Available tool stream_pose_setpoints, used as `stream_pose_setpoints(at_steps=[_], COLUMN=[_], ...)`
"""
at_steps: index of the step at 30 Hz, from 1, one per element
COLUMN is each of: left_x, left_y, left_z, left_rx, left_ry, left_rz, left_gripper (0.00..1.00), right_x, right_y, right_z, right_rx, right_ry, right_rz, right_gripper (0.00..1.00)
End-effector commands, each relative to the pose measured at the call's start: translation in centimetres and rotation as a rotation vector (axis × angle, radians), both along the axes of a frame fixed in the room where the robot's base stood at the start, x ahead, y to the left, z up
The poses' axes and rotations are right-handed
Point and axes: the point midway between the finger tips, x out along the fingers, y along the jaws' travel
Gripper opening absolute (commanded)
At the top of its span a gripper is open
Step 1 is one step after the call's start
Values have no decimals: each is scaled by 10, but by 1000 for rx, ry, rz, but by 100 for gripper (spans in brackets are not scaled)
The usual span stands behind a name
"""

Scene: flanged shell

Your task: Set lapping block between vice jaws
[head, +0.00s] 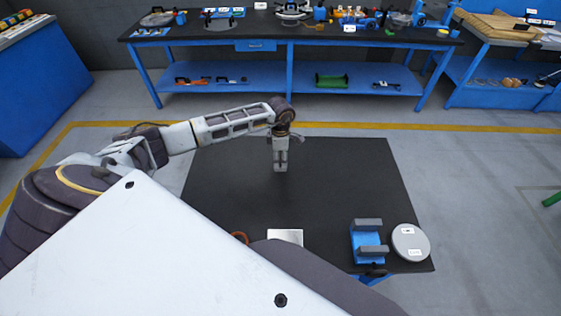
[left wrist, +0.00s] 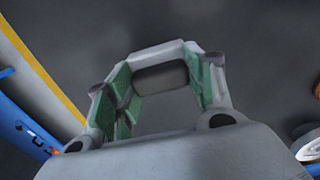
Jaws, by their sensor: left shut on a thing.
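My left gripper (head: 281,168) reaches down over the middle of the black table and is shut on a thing. In the left wrist view a grey block (left wrist: 165,110), which I take to be the lapping block, sits between the green finger pads of the gripper (left wrist: 160,95). Its full outline is hard to make out. The vice (head: 368,243), blue with two grey jaws, stands at the table's near right. The gap between its jaws looks empty. The held block is apart from the vice, farther back and to the left. My right gripper is not in view.
A round grey disc (head: 410,242) with labels lies right beside the vice. A pale square plate (head: 285,236) and a partly hidden orange item (head: 240,237) lie at the near edge. The back of the black table (head: 345,165) is clear. A loaded workbench (head: 290,34) stands behind.

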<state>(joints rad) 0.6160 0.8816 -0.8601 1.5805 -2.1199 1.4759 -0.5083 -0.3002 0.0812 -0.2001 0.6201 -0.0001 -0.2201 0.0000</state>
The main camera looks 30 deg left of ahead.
Motion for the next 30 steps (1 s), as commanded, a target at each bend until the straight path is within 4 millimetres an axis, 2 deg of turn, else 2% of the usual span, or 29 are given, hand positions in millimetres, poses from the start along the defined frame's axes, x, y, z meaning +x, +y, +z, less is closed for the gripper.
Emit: stream_pose_setpoints(at_steps=[9,15,30], left_x=[1,1,1], left_y=[0,0,0], left_z=[48,66,70], left_rx=[0,1,0], left_ry=[-4,-3,-2], left_rz=[-1,1,1], left_gripper=[15,15,15], right_x=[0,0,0], right_y=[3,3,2], right_z=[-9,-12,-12], right_rx=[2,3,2], right_ry=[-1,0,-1], right_rz=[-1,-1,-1], right_gripper=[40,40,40])
